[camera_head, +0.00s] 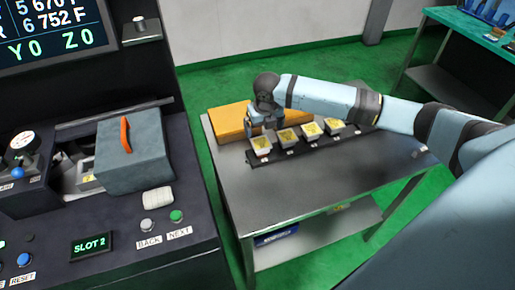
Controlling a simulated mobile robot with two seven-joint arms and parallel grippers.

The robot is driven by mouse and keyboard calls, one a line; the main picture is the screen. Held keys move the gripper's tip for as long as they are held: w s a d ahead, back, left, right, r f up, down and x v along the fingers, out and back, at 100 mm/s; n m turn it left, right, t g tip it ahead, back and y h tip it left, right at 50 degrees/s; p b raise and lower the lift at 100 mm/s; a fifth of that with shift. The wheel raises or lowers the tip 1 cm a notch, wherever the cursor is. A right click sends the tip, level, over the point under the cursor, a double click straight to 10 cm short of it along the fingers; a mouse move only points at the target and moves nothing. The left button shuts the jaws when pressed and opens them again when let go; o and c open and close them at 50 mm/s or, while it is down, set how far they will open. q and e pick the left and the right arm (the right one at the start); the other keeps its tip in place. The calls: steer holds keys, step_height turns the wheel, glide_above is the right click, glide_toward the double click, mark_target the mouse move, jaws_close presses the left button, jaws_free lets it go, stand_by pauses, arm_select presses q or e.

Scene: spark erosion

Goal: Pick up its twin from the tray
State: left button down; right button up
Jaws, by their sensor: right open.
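A dark tray (318,145) lies on the grey metal table and holds several pale square pieces with yellow tops in a row. The leftmost piece (261,144) sits at the tray's left end. To its right are a second piece (286,138), a third piece (311,131) and one at the right (335,125). My right gripper (264,128) points down just above and behind the leftmost piece. It is open; its fingertips are small and partly hidden, so I cannot tell whether they touch the piece. My left gripper is not in view.
An orange block (229,121) lies behind the tray. The table's front area (320,185) is bare. A teal-topped bench (470,27) stands back right.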

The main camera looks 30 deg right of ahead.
mark_target(261, 143)
steer(key=f, duration=0.3)
steer(key=shift+w+f, duration=0.3)
steer(key=shift+f, duration=0.05)
steer(key=shift+w+f, duration=0.15)
steer(key=shift+f, duration=1.25)
steer(key=shift+w+f, duration=0.1)
steer(key=shift+f, duration=1.25)
steer(key=shift+c, duration=0.3)
steer(key=shift+r, duration=0.1)
steer(key=c, duration=1.3)
steer(key=shift+c, duration=0.2)
